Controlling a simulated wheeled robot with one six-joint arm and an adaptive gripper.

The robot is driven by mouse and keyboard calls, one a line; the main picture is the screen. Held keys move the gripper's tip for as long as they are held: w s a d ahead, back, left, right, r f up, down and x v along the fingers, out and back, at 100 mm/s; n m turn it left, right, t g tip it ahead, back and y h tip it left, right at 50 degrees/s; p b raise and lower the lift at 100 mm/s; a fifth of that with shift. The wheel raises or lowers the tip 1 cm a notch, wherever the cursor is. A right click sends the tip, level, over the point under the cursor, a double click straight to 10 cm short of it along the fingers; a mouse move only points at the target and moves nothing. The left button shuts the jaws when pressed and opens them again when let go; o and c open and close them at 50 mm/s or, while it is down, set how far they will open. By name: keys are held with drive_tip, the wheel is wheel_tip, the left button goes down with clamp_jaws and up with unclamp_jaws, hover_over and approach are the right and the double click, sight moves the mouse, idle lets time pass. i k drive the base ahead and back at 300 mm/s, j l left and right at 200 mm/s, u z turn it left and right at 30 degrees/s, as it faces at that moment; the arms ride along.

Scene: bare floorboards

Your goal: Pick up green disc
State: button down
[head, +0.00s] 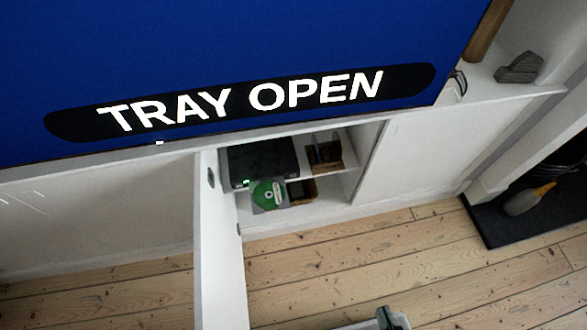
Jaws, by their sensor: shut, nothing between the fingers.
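The green disc (268,193) lies on the extended tray of a black disc player (262,162). The player stands on a shelf inside an open white cabinet, and the disc sticks out in front of it, with a pale label patch on its right side. A small green light shows on the player's front. My gripper cannot be made out. Only a grey and dark part at the bottom edge shows, which seems to be mine, well apart from the disc.
The white cabinet door (218,255) stands open, just left of the disc. Small brown boxes (302,191) sit right of the disc. A blue screen (240,60) reading "TRAY OPEN" hangs above. Bare floorboards (330,270) lie clear in front; a dark hearth (500,228) is at right.

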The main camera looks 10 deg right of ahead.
sight(268, 196)
drive_tip(key=i+l+z, duration=0.1)
drive_tip(key=z, duration=0.25)
drive_tip(key=i+l+z, duration=0.15)
drive_tip(key=z, duration=0.15)
drive_tip(key=i+z, duration=0.15)
drive_tip(key=z, duration=0.2)
drive_tip(key=i+l+u, duration=0.3)
drive_tip(key=i, duration=0.15)
drive_tip(key=i+u, duration=0.1)
drive_tip(key=u, duration=0.9)
drive_tip(key=i+u, duration=0.15)
drive_tip(key=u, duration=0.8)
drive_tip(key=i+l+u, duration=0.1)
drive_tip(key=u, duration=0.4)
drive_tip(key=l+u, duration=0.2)
drive_tip(key=u, duration=0.3)
